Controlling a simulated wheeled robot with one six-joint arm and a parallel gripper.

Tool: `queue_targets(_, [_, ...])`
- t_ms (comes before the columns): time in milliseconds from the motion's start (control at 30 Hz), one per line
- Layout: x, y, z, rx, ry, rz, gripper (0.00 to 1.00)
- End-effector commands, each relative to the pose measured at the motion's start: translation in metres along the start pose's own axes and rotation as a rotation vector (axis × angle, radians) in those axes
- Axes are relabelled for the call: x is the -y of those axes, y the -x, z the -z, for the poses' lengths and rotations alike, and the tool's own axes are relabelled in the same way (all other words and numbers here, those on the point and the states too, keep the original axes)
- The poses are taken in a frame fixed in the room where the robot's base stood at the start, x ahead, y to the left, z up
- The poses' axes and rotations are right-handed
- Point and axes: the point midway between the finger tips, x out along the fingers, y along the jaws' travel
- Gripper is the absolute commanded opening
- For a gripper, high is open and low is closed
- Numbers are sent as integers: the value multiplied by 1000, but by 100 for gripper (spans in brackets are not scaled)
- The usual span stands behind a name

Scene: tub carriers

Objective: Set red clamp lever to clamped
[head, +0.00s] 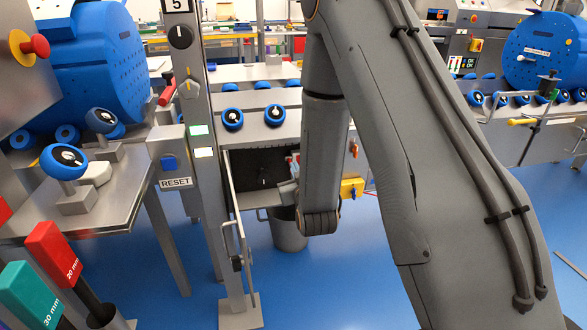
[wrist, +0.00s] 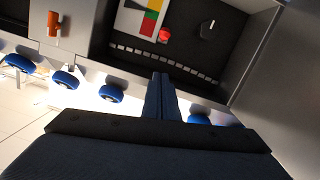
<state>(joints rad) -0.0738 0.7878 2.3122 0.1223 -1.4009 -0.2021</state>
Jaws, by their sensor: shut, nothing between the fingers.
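My gripper (wrist: 160,77) shows in the wrist view with its two dark blue fingers together and nothing between them. A dark panel lies beyond the fingertips, with a gap that I cannot judge. A small red part (wrist: 165,35) sits on that panel, and an orange-red handle (wrist: 54,25) stands on a grey surface to the left. I cannot tell for sure which, if either, is the red clamp lever. In the head view a red handle (head: 167,91) shows beside the grey post. My arm hides part of the scene, and the fingertips are not clear there.
A grey post (head: 205,160) with dials and a handle stands left of my arm. Behind it is a machine front with blue round knobs (head: 233,118). A grey bin (head: 288,232) stands on the blue floor. A metal table (head: 125,195) is at left. Open floor (head: 340,280) lies in front.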

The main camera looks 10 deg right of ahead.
Motion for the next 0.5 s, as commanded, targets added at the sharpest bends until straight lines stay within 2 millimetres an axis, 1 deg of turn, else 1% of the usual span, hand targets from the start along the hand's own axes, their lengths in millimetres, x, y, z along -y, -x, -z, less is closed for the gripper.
queue_targets(167, [-1, -25, 0, -3, -1, -2, 0])
queue_targets(500, [0, -91, -1, -2, -1, -1, 0])
